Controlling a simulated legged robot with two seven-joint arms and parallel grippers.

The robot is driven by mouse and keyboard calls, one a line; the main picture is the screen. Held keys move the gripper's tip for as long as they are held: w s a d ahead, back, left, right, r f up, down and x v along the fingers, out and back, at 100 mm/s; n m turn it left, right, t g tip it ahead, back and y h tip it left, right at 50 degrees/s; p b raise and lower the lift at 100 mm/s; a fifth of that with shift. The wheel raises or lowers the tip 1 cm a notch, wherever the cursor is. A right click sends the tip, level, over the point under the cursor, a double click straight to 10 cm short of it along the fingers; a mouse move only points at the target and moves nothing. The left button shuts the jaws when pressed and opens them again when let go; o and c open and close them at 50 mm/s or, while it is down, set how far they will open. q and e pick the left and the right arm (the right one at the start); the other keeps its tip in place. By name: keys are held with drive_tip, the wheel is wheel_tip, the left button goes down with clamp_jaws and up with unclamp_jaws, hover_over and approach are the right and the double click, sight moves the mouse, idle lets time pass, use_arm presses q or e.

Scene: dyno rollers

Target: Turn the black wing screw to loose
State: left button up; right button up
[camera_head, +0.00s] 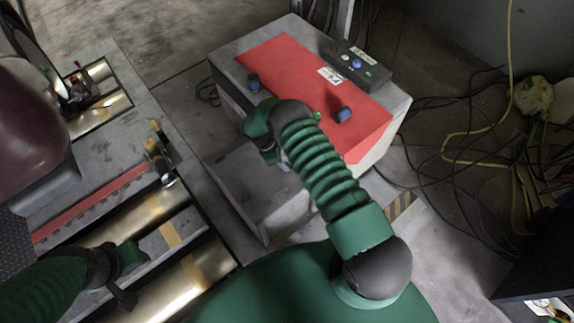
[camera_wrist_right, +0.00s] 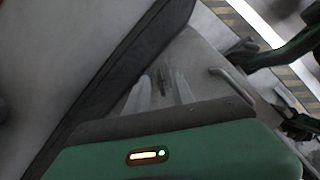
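I cannot make out the black wing screw for certain. A small dark fitting (camera_head: 76,90) sits by the upper rollers at the left of the head view, and a yellow and black clamp-like part (camera_head: 158,154) stands above the long roller. My right gripper (camera_head: 268,140) is at the left front side of the red-topped box; my own arm hides much of it, and its fingertips do not show clearly.
The grey box with a red top (camera_head: 300,75) carries blue knobs (camera_head: 344,114) and a dark control panel (camera_head: 356,63). Metal rollers (camera_head: 150,220) lie at the left. Loose cables (camera_head: 480,160) cover the floor at the right. A dark red rounded body (camera_head: 25,130) stands at the far left.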

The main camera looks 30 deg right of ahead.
drive_tip(key=shift+s+f, duration=0.1)
drive_tip(key=shift+f, duration=0.45)
drive_tip(key=shift+s+f, duration=0.1)
drive_tip(key=shift+f, duration=0.05)
drive_tip(key=shift+d+f, duration=0.1)
drive_tip(key=shift+d, duration=0.1)
drive_tip(key=c, duration=0.5)
clamp_jaws()
use_arm(q)
drive_tip(key=shift+a+f, duration=0.35)
drive_tip(key=shift+f, duration=0.05)
use_arm(e)
drive_tip(key=shift+a, duration=0.15)
